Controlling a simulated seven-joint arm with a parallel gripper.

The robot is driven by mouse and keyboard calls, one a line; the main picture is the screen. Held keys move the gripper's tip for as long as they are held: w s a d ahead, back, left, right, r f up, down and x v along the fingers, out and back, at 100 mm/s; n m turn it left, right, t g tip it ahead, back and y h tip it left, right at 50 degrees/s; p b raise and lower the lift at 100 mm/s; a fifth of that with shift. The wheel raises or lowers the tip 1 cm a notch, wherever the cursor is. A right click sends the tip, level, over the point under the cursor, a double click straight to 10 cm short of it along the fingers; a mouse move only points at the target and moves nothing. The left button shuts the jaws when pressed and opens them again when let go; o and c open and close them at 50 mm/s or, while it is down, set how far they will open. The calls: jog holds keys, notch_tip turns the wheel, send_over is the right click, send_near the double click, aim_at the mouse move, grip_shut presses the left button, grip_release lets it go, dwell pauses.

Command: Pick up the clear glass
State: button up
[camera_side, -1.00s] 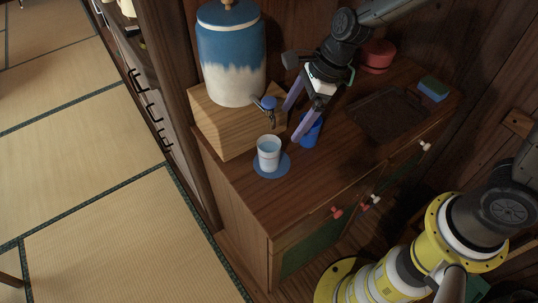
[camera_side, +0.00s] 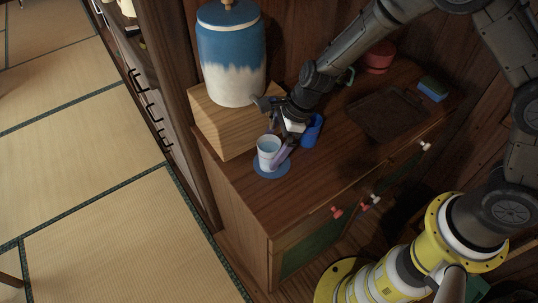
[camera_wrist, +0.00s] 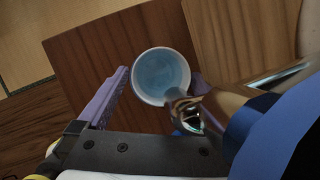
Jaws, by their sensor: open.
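The clear glass (camera_side: 267,160) stands upright on a round blue coaster (camera_side: 284,170) near the front left of the wooden cabinet top. Its inside looks pale blue; I cannot tell whether that is liquid. My gripper (camera_side: 277,142) is low at the glass, with one purple finger close by its right side. In the wrist view the glass (camera_wrist: 162,68) lies between the open fingers of my gripper (camera_wrist: 152,90). The left finger is apart from it; the right finger is mostly hidden behind a metal tap (camera_wrist: 190,110), so contact there is unclear.
A blue-and-white dispenser (camera_side: 231,55) stands on a wooden block (camera_side: 222,124) just behind the glass. A blue cup (camera_side: 312,130) is right of my gripper. A dark tray (camera_side: 385,115), red container (camera_side: 378,57) and blue-green sponge (camera_side: 433,89) lie farther right.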

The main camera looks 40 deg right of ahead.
jog(key=c, duration=1.4)
jog(key=shift+c, duration=0.4)
jog(key=shift+r, duration=0.2)
